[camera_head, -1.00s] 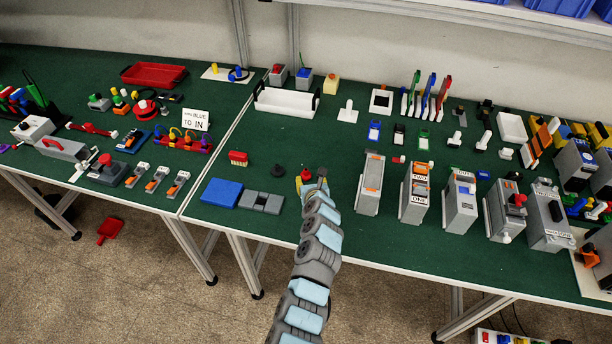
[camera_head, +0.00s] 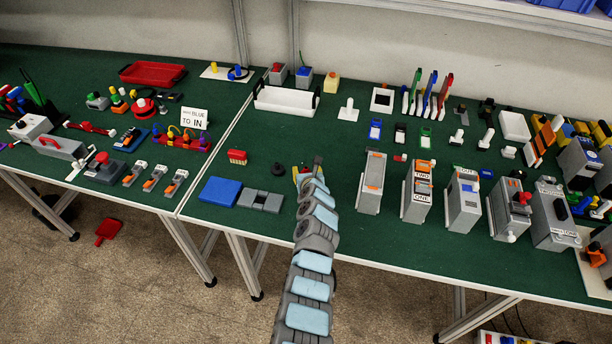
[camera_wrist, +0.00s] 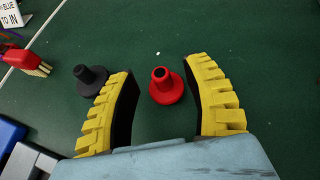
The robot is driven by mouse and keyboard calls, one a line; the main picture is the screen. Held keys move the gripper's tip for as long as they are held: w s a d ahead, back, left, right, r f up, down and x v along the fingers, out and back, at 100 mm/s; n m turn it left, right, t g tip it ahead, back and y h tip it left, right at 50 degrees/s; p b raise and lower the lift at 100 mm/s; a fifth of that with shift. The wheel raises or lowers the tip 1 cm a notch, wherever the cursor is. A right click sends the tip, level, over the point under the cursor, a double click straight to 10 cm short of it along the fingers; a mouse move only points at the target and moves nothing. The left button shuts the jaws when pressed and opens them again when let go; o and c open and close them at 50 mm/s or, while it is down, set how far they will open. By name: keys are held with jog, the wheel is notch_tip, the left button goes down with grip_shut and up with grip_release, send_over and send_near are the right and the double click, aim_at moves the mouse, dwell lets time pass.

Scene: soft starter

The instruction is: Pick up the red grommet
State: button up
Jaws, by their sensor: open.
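The red grommet (camera_wrist: 166,87) has a round flange and a short hollow neck. In the wrist view it stands on the green table between the two yellow ribbed fingers of my gripper (camera_wrist: 162,88), nearer the right finger. Neither finger visibly touches it. My gripper is open and empty.
A black grommet (camera_wrist: 91,79) stands just outside the left finger; it also shows in the head view (camera_head: 278,169). A red brush (camera_head: 237,157), a blue block (camera_head: 220,191) and grey blocks (camera_head: 260,201) lie to the left. Grey boxes (camera_head: 371,182) stand to the right. Green table beyond the fingers is mostly clear.

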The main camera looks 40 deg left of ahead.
jog(key=shift+w+a+f+b, duration=0.3)
jog(key=shift+w+a+f, duration=0.05)
jog(key=shift+w, duration=0.05)
jog(key=shift+r, duration=0.1)
grip_shut()
